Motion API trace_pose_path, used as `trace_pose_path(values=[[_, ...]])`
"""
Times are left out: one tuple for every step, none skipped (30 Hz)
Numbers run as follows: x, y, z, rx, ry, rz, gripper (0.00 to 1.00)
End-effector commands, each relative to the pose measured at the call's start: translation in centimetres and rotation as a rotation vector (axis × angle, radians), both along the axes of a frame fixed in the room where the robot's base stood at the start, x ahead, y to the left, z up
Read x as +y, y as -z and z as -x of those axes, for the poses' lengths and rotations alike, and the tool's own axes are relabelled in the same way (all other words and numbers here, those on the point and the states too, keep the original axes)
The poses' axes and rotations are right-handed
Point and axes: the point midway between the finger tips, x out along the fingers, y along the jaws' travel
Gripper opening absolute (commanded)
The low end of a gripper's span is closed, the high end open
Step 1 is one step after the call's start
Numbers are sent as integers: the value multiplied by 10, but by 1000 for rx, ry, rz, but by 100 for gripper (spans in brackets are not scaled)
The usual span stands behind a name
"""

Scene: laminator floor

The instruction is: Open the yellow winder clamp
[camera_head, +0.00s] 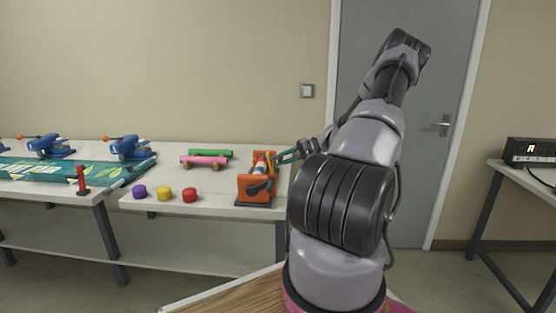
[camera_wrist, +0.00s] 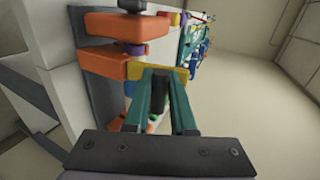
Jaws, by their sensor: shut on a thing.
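The orange winder (camera_head: 243,187) stands at the right end of the white bench. Its yellow clamp (camera_wrist: 178,71) shows in the wrist view between orange blocks, right at my fingertips. My gripper (camera_wrist: 167,78) has two teal fingers and is shut on the yellow clamp. In the head view my gripper (camera_head: 280,158) reaches in from the right at the winder's upper part. The fingers cover part of the clamp, and its exact angle is hard to tell.
A grey door (camera_head: 425,190) is behind my arm.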

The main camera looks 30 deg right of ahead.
Motion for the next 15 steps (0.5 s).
trace_pose_path(values=[[-1, 2, 1, -7, 0, -14, 0], [-1, 2, 2, -12, 0, -22, 0], [-2, 3, 2, -18, 0, -30, 0], [-2, 3, 2, -21, 0, -34, 0], [-2, 3, 2, -23, 0, -39, 0], [-2, 4, 2, -27, -1, -43, 0], [-2, 4, 2, -29, -2, -46, 0], [-2, 4, 3, -31, -2, -48, 0], [-2, 4, 3, -32, -2, -51, 0], [-2, 4, 3, -33, -3, -51, 0], [-2, 4, 3, -34, -3, -52, 0], [-2, 4, 3, -34, -3, -53, 0], [-2, 4, 3, -34, -3, -53, 0], [-2, 4, 3, -34, -3, -53, 0], [-2, 4, 3, -34, -2, -53, 0]])
